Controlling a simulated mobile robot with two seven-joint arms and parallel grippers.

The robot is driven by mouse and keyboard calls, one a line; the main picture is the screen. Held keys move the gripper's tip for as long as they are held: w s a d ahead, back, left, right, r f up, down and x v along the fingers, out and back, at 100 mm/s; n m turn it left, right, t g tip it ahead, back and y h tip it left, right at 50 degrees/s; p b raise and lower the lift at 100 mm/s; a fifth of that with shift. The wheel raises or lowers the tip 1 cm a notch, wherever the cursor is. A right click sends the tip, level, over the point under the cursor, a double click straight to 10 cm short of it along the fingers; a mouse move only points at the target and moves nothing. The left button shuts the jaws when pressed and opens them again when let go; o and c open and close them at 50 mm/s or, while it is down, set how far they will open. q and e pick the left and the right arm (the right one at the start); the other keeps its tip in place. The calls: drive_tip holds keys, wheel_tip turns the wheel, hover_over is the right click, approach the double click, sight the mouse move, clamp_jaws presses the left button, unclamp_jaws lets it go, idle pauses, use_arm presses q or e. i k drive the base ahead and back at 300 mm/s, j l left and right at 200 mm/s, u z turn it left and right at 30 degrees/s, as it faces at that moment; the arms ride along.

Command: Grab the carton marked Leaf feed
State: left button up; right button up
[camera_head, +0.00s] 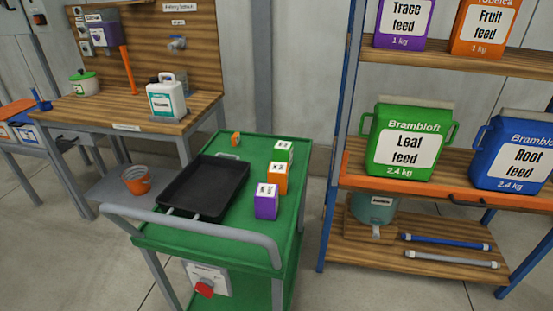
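The carton marked Leaf feed (407,143) is green with a white label reading "Brambloft Leaf feed 2.4 kg". It stands upright on the middle shelf of the rack at the right, with a loop handle on each side. Nothing covers its front. The blue Root feed carton (515,152) stands to its right on the same shelf, cut off by the picture's right edge. Neither of my grippers shows in the head view.
An orange lip (440,188) runs along the shelf's front edge. A blue rack post (338,130) stands left of the Leaf feed carton. A green cart (270,228) with a black tray (204,187) and small boxes stands left of the rack. A wooden bench (120,112) is behind it.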

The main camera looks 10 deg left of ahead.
sight(282, 151)
drive_tip(key=i+l+u, duration=0.35)
drive_tip(key=l+u, duration=0.15)
drive_tip(key=l, duration=0.2)
drive_tip(key=i+l+u, duration=0.1)
drive_tip(key=l+u, duration=0.15)
drive_tip(key=l, duration=0.15)
drive_tip(key=i+l+u, duration=0.1)
drive_tip(key=l+u, duration=0.15)
drive_tip(key=l, duration=0.15)
